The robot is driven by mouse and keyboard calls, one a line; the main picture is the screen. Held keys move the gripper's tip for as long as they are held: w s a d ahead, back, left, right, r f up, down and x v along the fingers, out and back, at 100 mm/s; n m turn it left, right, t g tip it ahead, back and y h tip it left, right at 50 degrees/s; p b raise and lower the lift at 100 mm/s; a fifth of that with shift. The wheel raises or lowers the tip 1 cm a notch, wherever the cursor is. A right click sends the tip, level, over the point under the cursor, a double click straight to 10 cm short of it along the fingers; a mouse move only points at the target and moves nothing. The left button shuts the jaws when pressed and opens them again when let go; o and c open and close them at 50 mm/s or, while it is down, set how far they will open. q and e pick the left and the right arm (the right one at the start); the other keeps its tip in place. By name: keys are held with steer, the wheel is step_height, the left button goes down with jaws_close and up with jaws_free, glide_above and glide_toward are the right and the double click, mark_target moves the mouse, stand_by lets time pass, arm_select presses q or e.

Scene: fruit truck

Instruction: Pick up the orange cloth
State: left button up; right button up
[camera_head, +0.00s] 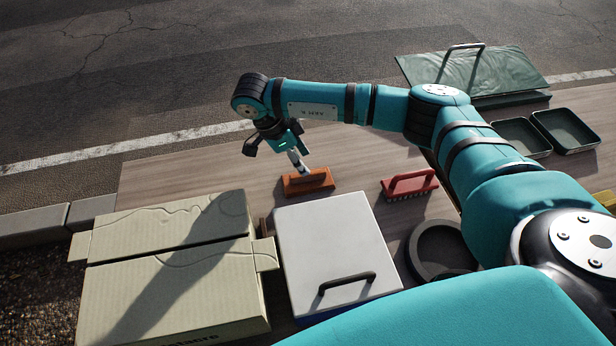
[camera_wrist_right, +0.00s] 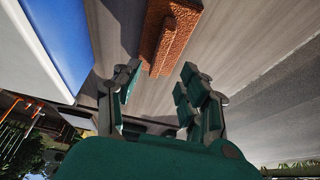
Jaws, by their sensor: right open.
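The orange cloth (camera_head: 308,182) lies on the wooden table, near its middle, and looks like a rough-textured slab with a raised ridge along it. It also shows in the wrist view (camera_wrist_right: 184,22), upper middle, just past the fingertips and cut off by the top edge. My right gripper (camera_head: 279,150) is open and empty, above and slightly left of the orange cloth in the head view. In the wrist view the two fingers (camera_wrist_right: 160,72) stand apart, with the ridge's near end between their tips. I cannot tell whether they touch it. My left gripper is not in view.
A white-lidded box (camera_head: 333,240) with a black handle stands close in front of the cloth. A cardboard box (camera_head: 165,265) is at left. A red-handled brush (camera_head: 409,186) lies to the right. Dark trays (camera_head: 566,130) and a green-covered case (camera_head: 505,70) are farther right. The table left of the cloth is clear.

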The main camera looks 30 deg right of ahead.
mark_target(308, 178)
steer(key=shift+s+d+f, duration=0.1)
steer(key=shift+f, duration=0.2)
steer(key=p+x, duration=0.1)
steer(key=x, duration=0.2)
steer(key=shift+f+p, duration=0.35)
steer(key=shift+d+f, duration=0.1)
steer(key=shift+f, duration=0.4)
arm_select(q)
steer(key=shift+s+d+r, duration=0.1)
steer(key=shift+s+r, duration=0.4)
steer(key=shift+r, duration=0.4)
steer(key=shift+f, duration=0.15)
arm_select(e)
steer(key=shift+f, duration=0.1)
jaws_close()
